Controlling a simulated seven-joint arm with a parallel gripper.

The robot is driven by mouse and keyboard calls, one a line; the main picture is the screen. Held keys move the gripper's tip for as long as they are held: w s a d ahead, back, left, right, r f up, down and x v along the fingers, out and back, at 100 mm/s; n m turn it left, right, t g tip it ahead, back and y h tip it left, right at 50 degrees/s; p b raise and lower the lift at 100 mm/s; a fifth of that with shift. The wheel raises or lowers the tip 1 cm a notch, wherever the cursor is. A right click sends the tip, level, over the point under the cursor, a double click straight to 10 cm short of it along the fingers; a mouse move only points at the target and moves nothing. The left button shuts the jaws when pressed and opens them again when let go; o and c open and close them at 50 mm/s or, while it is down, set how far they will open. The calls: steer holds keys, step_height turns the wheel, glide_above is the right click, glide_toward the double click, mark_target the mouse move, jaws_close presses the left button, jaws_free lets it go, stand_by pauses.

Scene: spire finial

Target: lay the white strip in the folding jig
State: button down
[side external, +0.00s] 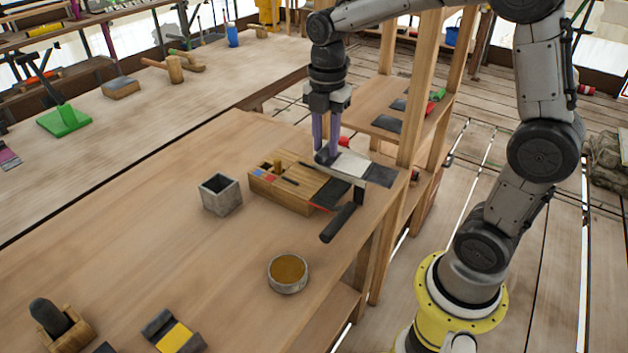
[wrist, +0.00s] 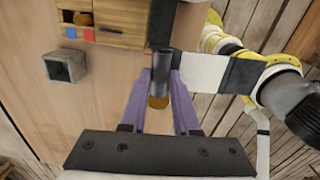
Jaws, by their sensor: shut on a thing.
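The white strip (side external: 351,165) has a white middle and dark ends, and sits beside the wooden block near the table's right edge. It also shows in the wrist view (wrist: 204,72), reaching right from the fingers. A dark plate with a black handle (side external: 338,222), probably the folding jig, lies beside and partly under the strip. Whether the strip touches it is hidden.
The wooden block (side external: 290,187) with small red and blue tiles lies left of the strip. A grey square cup (side external: 220,194) and a round tin (side external: 288,272) stand nearby. A yellow and black piece (side external: 175,336) lies at the front. A wooden post (side external: 415,90) rises close behind the strip.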

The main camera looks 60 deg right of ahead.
steer(key=shift+s+d+r+m, duration=0.15)
steer(key=shift+d+m, duration=0.25)
steer(key=shift+d, duration=0.75)
steer(key=w+d+f, duration=0.1)
steer(key=w+f, duration=0.2)
steer(key=w, duration=0.1)
steer(key=w+d+f, duration=0.1)
steer(key=w+f, duration=0.2)
steer(key=w, duration=0.1)
steer(key=w+d+f, duration=0.1)
steer(key=w+f, duration=0.2)
steer(key=w, duration=0.2)
steer(key=shift+w+d+f, duration=0.1)
steer(key=shift+w+f, duration=0.05)
steer(key=shift+f, duration=0.85)
steer(key=shift+w+f, duration=0.15)
steer(key=shift+f, duration=0.8)
steer(key=shift+f, duration=0.2)
steer(key=c, duration=0.7)
jaws_free()
steer(key=shift+o, duration=0.2)
steer(key=shift+r, duration=0.1)
